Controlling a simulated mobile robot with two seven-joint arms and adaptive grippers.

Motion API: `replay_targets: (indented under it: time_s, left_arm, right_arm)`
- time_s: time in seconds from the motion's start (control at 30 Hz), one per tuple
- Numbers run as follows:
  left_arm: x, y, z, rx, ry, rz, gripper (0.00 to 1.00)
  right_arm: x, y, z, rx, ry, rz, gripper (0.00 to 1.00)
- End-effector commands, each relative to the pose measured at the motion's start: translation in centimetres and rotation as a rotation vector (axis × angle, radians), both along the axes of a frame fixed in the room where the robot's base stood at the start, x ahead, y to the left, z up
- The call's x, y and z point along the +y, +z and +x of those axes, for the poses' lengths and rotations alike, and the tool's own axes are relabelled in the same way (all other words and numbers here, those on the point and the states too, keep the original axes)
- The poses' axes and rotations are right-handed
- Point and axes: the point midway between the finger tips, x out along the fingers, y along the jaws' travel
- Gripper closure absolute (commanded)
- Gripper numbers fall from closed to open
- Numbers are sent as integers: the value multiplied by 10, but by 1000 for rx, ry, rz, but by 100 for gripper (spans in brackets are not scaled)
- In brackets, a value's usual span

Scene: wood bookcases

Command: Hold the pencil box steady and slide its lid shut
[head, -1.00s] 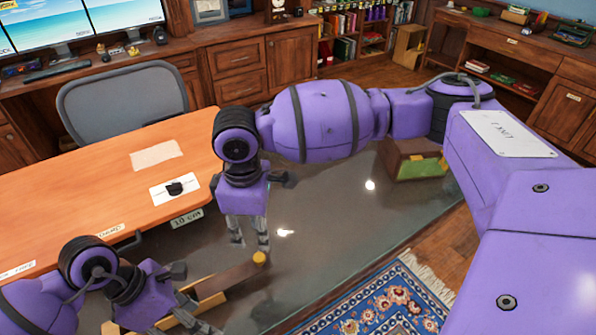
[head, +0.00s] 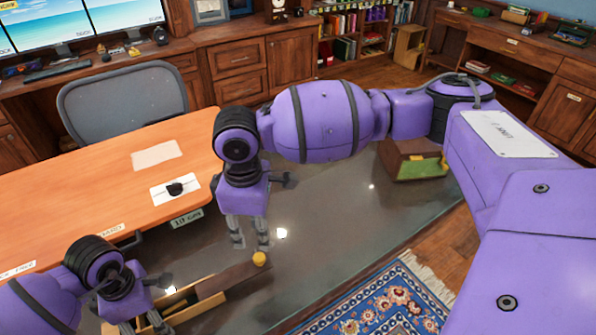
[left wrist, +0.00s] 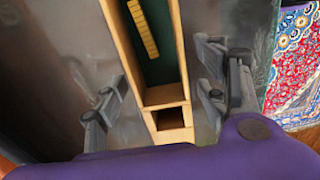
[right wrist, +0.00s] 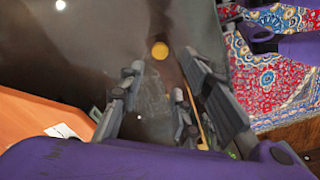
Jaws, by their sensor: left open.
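The pencil box (head: 212,302) is long and pale wood, lying on the dark glossy surface. Its dark lid (head: 236,278) with a yellow knob (head: 259,259) extends from its right end; the left part of the box is open. In the left wrist view the box (left wrist: 166,95) shows a green-lined inside, a yellow strip (left wrist: 143,30) and a small end compartment. My left gripper (head: 142,325) is open, fingers on either side of the box with gaps visible. My right gripper (head: 250,244) is open and empty above the lid, near the knob (right wrist: 159,50).
An orange desk (head: 90,205) with papers and a small black object (head: 175,189) stands at the left, a grey chair (head: 120,100) behind it. A patterned rug (head: 385,298) lies at lower right. A green-and-brown box (head: 415,160) sits farther back. The dark surface right of the lid is clear.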

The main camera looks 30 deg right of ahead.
Motion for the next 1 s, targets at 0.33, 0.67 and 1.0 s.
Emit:
replay_targets:
  time_s: [0.33,0.67,1.0]
  left_arm:
    - [0,-6,-1,1,-1,-1,34]
    - [0,-5,-1,1,0,-1,76]
    - [0,-5,-1,1,0,-1,92]
  right_arm:
    - [0,0,0,0,0,0,69]
    - [0,0,0,0,0,0,69]
    - [0,0,0,0,0,0,96]
